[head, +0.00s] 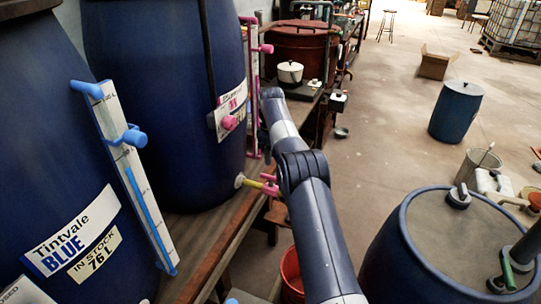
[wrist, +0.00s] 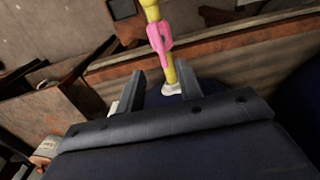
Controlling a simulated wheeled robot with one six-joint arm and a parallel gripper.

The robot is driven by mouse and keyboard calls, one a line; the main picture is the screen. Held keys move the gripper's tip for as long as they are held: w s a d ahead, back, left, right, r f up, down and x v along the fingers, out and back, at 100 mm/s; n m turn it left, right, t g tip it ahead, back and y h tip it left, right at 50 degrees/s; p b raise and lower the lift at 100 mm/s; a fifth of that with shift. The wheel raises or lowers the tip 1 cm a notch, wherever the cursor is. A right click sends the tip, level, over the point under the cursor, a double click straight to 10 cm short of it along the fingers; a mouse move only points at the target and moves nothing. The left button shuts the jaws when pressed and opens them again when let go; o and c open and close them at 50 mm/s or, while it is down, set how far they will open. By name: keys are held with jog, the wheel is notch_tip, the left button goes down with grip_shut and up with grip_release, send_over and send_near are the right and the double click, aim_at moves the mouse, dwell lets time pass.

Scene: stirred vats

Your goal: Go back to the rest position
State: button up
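In the wrist view, my gripper (wrist: 162,88) is open, its two dark fingers apart with nothing held between them. Beyond the fingers is a yellow tap pipe (wrist: 170,70) with a pink handle (wrist: 159,38). The pink handle also shows in the head view (head: 269,184), on the pipe at the base of a blue vat (head: 160,110). In the head view my arm reaches forward past this tap, and its end is hidden behind the arm links. I cannot tell whether the fingers touch the pipe.
A labelled blue vat (head: 50,150) stands at the near left on a wooden bench (head: 222,228). A red bucket (head: 291,270) is below the bench. The floor (head: 390,120) between is mostly clear.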

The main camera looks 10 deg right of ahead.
aim_at(271, 176)
jog(key=shift+f, duration=0.1)
notch_tip(271, 176, down, 11)
jog(key=shift+r, duration=0.2)
jog(key=shift+m, duration=0.3)
dwell(0.3)
